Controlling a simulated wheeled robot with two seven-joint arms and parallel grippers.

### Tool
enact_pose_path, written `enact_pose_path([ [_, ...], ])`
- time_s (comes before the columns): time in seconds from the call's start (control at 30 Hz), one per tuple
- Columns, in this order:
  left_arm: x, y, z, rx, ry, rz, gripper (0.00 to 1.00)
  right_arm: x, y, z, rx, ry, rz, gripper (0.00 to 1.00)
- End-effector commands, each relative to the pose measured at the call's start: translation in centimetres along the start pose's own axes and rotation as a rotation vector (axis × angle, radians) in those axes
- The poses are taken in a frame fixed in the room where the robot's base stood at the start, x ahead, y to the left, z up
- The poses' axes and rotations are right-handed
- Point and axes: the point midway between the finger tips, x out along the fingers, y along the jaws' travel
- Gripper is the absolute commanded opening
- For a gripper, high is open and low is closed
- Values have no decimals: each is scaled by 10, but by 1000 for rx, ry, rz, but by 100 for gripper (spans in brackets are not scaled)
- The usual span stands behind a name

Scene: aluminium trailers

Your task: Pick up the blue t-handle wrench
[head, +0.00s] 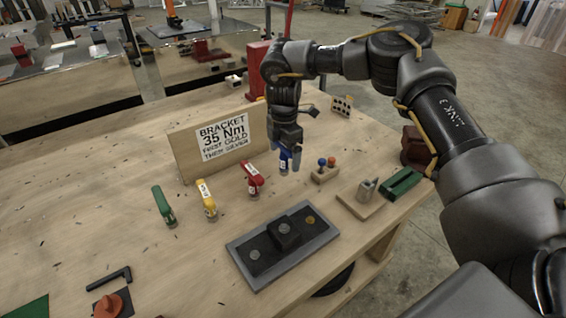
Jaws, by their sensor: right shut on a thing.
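The blue t-handle wrench (284,158) is upright between the fingers of my right gripper (288,153), which points down and is shut on it. The fingers hide much of the wrench, and I cannot tell whether its lower end touches the table. A green wrench (164,207), a yellow wrench (206,200) and a red wrench (251,179) stand in a row to its left, apart from the gripper. My left gripper is not in view.
A sign board (218,148) reading "BRACKET 35 Nm" stands behind the row. A block with blue and red knobs (325,173) is close right of the gripper. A dark plate with bolts (262,272) lies in front. The left side of the wooden table (80,215) is mostly clear.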

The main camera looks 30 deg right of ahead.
Motion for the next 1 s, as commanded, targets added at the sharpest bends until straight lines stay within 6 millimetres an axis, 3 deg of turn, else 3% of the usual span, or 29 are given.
enact_pose_path([
  [0.2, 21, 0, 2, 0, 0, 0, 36, -46, -36, -15, -5, 1, 8, 53],
  [0.6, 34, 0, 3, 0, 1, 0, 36, -76, -100, -41, -4, -2, 6, 53],
  [1.0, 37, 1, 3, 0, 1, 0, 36, -85, -118, -48, 1, 0, 3, 53],
])
